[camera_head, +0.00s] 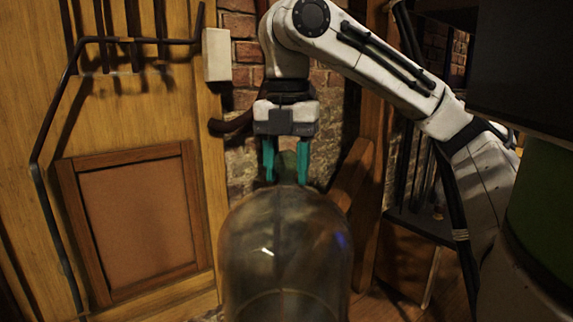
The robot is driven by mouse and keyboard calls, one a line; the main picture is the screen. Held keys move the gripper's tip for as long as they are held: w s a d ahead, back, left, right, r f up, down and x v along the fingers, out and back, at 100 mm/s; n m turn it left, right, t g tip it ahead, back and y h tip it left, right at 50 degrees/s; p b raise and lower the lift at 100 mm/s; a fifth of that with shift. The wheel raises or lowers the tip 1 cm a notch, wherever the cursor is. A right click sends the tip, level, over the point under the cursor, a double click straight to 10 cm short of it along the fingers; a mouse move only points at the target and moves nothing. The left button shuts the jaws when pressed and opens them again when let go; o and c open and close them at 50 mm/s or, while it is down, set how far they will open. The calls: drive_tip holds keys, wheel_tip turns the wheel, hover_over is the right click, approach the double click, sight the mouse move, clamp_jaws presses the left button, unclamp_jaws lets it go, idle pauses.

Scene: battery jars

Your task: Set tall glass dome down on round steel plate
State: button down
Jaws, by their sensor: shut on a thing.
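The tall glass dome (286,255) is see-through, with a rounded top, and stands upright at the bottom middle of the head view. Its lower end runs past the bottom edge of the picture. My gripper (286,172) points down at the top of the dome, its two teal fingers shut on the greenish knob (288,163) there. The round steel plate cannot be made out, and what lies under the dome is out of the picture.
A wooden door (135,220) with dark metal bars fills the left. A brick wall (240,55) and wooden beams are behind my gripper. A dark metal rack (425,225) stands to the right. A large dark and green shape (545,190) blocks the right edge.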

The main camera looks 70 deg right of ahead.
drive_tip(key=shift+c, duration=2.4)
unclamp_jaws()
drive_tip(key=shift+f, duration=0.15)
wheel_tip(320, 180, up, 11)
